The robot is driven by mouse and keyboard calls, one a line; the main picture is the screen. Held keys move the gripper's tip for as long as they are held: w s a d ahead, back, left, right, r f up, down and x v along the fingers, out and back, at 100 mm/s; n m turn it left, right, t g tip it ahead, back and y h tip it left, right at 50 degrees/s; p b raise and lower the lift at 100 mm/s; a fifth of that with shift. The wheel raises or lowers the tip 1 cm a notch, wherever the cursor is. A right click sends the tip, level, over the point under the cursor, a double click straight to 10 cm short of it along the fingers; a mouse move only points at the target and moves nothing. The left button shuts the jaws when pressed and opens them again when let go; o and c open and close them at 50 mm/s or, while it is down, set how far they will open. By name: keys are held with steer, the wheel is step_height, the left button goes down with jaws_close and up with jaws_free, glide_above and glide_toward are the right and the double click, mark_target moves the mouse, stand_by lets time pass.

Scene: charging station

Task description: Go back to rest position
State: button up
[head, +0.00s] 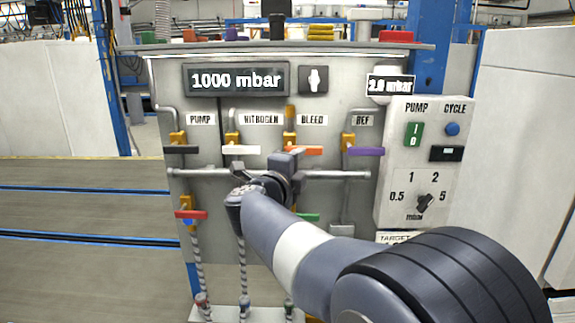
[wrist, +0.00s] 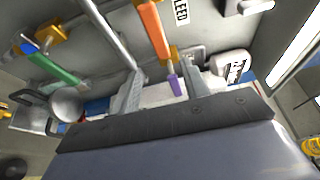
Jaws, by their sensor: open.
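My gripper (head: 287,160) is in front of the charging station panel (head: 330,215), near the orange handle (head: 300,150) under the BLEED label. In the wrist view my gripper (wrist: 160,80) has its two grey fingers spread apart with nothing held between them. The orange handle (wrist: 154,30) shows beyond the fingers, and a purple handle (wrist: 174,84) appears between them in the picture. A green handle (wrist: 58,68) is to the left. My arm reaches up from the lower right in the head view and hides part of the lower panel.
The panel also carries a black handle (head: 181,150), a white handle (head: 241,150) and a red handle (head: 191,214). A horizontal pipe (head: 335,174) crosses it. A control box (head: 414,165) stands at right.

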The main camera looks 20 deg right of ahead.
mark_target(312, 147)
steer(key=p+x, duration=0.1)
steer(key=x, duration=0.9)
steer(key=shift+w+d, duration=0.25)
steer(key=shift+d, duration=0.05)
steer(key=b+v, duration=0.1)
steer(key=v, duration=1)
steer(key=p+x, duration=0.1)
steer(key=x, duration=0.9)
steer(key=shift+w+d, duration=0.4)
steer(key=shift+a+r+n, duration=0.1)
steer(key=shift+r+n, duration=0.5)
steer(key=shift+n, duration=0.6)
